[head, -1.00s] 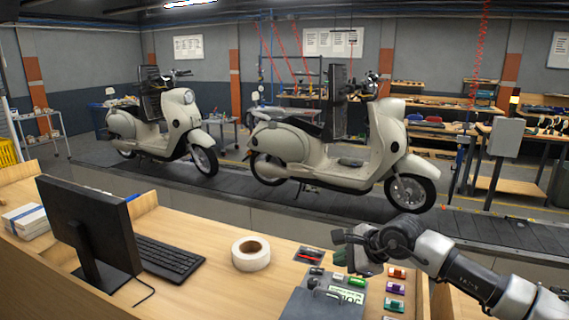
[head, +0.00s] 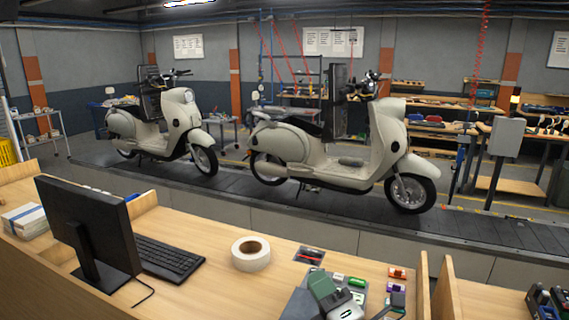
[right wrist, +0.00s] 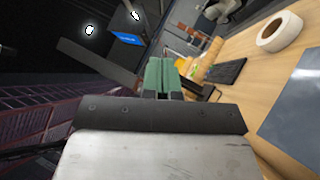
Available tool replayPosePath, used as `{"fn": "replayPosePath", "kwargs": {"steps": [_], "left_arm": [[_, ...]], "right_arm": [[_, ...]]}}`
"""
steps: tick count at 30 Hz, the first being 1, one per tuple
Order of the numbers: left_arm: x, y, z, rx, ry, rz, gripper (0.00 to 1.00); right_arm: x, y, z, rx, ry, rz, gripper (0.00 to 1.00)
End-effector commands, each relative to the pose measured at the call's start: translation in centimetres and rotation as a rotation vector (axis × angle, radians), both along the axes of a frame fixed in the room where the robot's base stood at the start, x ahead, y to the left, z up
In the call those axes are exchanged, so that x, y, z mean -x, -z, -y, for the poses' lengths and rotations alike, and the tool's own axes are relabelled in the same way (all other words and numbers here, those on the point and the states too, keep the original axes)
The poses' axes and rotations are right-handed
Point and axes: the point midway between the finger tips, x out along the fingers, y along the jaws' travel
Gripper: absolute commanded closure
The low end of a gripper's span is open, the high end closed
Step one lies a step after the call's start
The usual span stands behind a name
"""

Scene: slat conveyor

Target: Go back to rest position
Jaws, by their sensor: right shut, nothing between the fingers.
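My right gripper (head: 322,285) shows at the bottom of the head view, over the front of the wooden desk (head: 215,285). Its green fingers are shut against each other, with nothing between them. In the right wrist view the gripper (right wrist: 161,68) also shows shut and empty, its fingers pointing away from the camera. It covers part of a grey board on the desk. My left gripper is in neither view.
A tape roll (head: 251,253), a keyboard (head: 168,259) and a monitor (head: 90,238) stand on the desk. Small coloured parts (head: 397,273) lie by the gripper. Beyond are a slat conveyor (head: 490,228) and two cream scooters (head: 290,150).

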Motion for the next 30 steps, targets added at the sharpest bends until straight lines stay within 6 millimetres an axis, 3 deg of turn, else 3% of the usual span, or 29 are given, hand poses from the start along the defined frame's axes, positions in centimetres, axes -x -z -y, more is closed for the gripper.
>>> {"fn": "replayPosePath", "kwargs": {"steps": [4,6,10,13,18,26,30], "left_arm": [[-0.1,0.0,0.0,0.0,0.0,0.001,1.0],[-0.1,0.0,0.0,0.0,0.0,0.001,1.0],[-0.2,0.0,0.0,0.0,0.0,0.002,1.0],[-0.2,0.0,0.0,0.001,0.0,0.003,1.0],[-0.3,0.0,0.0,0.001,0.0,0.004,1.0],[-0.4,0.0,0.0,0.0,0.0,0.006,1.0],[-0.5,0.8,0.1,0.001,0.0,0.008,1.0]], "right_arm": [[2.8,6.5,6.3,-0.486,0.242,-0.462,1.0],[5.3,10.3,8.9,-0.686,0.369,-0.677,1.0],[10.9,16.0,12.0,-0.954,0.581,-1.0,1.0],[14.8,18.8,13.1,-1.08,0.706,-1.174,1.0],[20.6,21.5,13.9,-1.218,0.878,-1.393,1.0],[28.5,23.2,14.3,-1.348,1.105,-1.65,1.0],[27.2,27.4,14.2,-1.337,1.111,-1.656,1.0]]}}
